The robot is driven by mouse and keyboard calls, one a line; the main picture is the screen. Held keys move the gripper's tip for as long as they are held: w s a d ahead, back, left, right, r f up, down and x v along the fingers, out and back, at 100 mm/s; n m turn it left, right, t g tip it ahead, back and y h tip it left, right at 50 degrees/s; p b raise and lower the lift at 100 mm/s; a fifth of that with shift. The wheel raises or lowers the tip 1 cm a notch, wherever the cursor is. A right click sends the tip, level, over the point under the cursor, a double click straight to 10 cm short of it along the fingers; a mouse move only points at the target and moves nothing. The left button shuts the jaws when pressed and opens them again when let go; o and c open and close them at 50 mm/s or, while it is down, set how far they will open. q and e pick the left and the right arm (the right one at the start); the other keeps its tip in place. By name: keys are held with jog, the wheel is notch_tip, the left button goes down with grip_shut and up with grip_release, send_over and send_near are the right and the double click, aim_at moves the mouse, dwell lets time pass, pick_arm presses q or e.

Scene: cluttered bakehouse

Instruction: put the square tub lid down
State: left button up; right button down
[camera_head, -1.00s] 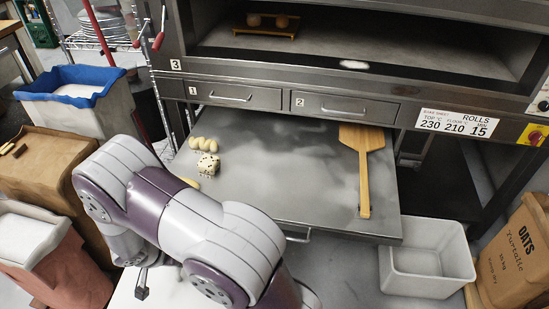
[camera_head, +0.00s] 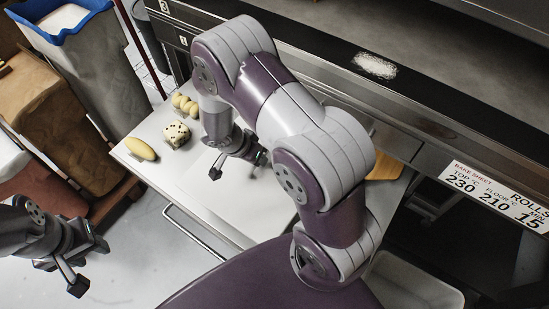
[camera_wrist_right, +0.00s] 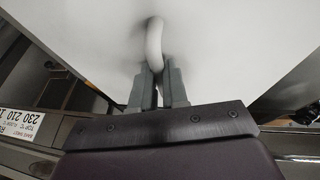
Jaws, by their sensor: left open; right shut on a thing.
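The square tub lid (camera_head: 235,202) is a flat white plate in the head view, over the pull-out metal shelf (camera_head: 155,178). In the right wrist view the lid (camera_wrist_right: 80,40) fills most of the picture, and its curved white handle (camera_wrist_right: 154,42) runs down between my fingers. My right gripper (camera_head: 238,168) is shut on that handle; its fingers also show in the right wrist view (camera_wrist_right: 160,85). I cannot tell whether the lid touches the shelf. My left gripper (camera_head: 88,266) is open and empty at the lower left, away from the shelf.
An oval loaf (camera_head: 141,148), a dotted bun (camera_head: 176,134) and a braided roll (camera_head: 186,104) lie on the shelf left of the lid. A wooden peel (camera_head: 386,165) shows behind my right arm. A white tub (camera_head: 420,285) stands lower right. A blue-lined bin (camera_head: 72,22) stands upper left.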

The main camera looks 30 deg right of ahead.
aim_at(258, 175)
notch_tip(258, 175, down, 10)
jog(key=shift+r+b, duration=0.25)
jog(key=shift+b, duration=0.3)
jog(key=shift+a, duration=0.1)
